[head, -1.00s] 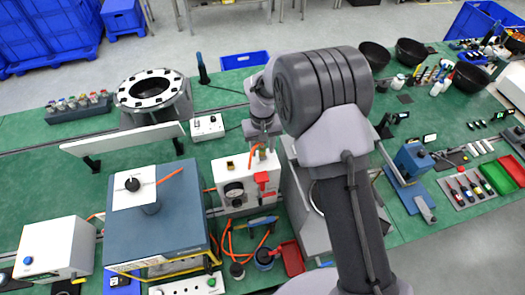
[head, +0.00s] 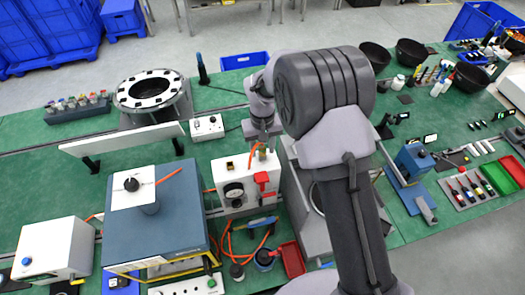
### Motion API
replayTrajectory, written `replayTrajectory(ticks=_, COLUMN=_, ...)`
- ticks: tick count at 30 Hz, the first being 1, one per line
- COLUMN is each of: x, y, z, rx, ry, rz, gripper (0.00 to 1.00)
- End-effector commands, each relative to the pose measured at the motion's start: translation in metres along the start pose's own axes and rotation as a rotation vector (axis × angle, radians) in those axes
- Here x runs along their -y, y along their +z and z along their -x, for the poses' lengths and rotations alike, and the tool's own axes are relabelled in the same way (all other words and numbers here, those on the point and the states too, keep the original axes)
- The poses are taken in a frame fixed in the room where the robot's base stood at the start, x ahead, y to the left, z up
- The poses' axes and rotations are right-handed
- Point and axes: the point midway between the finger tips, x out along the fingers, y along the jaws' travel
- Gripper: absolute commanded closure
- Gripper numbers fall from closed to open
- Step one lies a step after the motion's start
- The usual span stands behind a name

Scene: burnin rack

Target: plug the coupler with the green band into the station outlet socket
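The station is a white box (head: 237,200) with a round gauge (head: 233,191) and a red valve handle (head: 263,183) on its front. A small brass-coloured fitting (head: 230,165) shows on its top left. My gripper (head: 263,146) points down at the top right of the box. A short piece of orange hose (head: 252,156) and a small brownish-green piece sit right at its fingertips. I cannot make out a green band or the socket mouth. The fingers are too small and too covered to tell whether they grip that piece or whether it touches the box.
A blue-grey box (head: 178,225) with a white top plate stands left of the station. Loose orange hose (head: 228,243), a dark cup (head: 264,259) and a red tray (head: 291,259) lie in front. A small white control box (head: 207,127) stands behind. My arm hides the bench to the right.

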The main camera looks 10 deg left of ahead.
Motion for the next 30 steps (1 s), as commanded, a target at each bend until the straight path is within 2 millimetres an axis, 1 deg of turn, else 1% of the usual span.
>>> replayTrajectory(ticks=1, x=0.0, y=0.0, z=0.0, rx=0.0, ry=0.0, rz=0.0, gripper=0.68)
replayTrajectory(ticks=3, x=0.0, y=0.0, z=0.0, rx=0.0, ry=0.0, rz=0.0, gripper=0.82)
replayTrajectory(ticks=6, x=0.0, y=0.0001, z=-0.0001, rx=0.0, ry=0.0, rz=0.0, gripper=1.0)
replayTrajectory(ticks=30, x=0.0, y=0.0003, z=-0.0003, rx=0.001, ry=0.0, rz=0.0, gripper=1.0)
